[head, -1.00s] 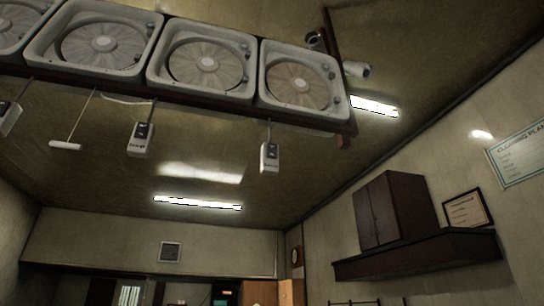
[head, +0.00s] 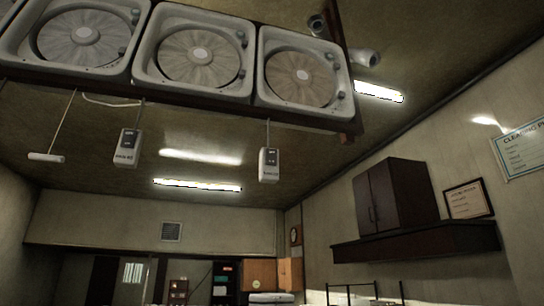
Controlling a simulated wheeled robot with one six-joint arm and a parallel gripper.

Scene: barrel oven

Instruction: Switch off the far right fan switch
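A row of box fans hangs from a dark overhead frame at the top of the head view. The far right fan (head: 302,79) is at the right end of that row. Below it hangs the far right fan switch (head: 269,164), a pale box with a dark upper panel, on a thin cord. Its on or off position is too small to tell. Another switch box (head: 127,148) hangs to its left, under the neighbouring fan (head: 197,54). My gripper is not in view.
A white pull handle (head: 47,157) hangs on a cord at the left. A dark wall cabinet (head: 396,195) and shelf (head: 416,242) stand out from the right wall. Lit tubes (head: 197,185) are on the ceiling. The space around the right switch looks clear.

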